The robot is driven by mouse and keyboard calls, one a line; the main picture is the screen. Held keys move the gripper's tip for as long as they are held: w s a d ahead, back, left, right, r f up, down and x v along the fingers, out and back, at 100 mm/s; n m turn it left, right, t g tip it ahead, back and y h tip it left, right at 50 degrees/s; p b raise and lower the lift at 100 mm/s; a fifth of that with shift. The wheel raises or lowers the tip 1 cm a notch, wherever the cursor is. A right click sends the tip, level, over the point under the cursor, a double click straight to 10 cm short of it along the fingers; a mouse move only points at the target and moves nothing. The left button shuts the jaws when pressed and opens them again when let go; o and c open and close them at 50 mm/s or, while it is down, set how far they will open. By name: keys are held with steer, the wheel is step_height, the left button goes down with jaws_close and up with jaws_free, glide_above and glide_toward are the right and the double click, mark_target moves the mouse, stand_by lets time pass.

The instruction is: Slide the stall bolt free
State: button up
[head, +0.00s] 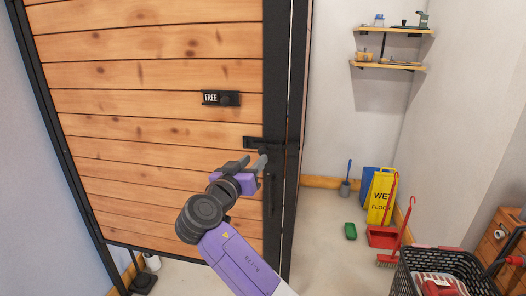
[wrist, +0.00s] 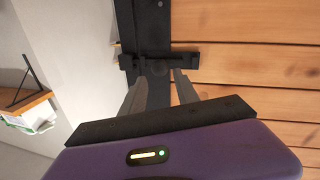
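The stall door (head: 150,130) is made of wooden planks in a black frame. A black bolt (head: 252,141) sits across the door's right edge and the black post, and it also shows in the wrist view (wrist: 184,60). A dark round knob (wrist: 160,69) is at the middle of the bolt. My gripper (head: 257,158) is at the bolt. In the wrist view its two grey fingers (wrist: 161,76) are spread, one to each side of the knob, with gaps showing. I cannot tell whether the tips reach past the knob. A black plate (head: 221,98) above reads FREE.
A black basket (head: 440,262) is at the lower right. Floor between post and basket is mostly clear.

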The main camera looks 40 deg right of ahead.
mark_target(261, 153)
steer(key=p+x, duration=0.1)
steer(key=x, duration=0.5)
steer(key=shift+r, duration=0.1)
steer(key=shift+w+d+p, duration=0.3)
steer(key=shift+d+p, duration=0.05)
steer(key=shift+d, duration=0.3)
jaws_close()
stand_by(0.8)
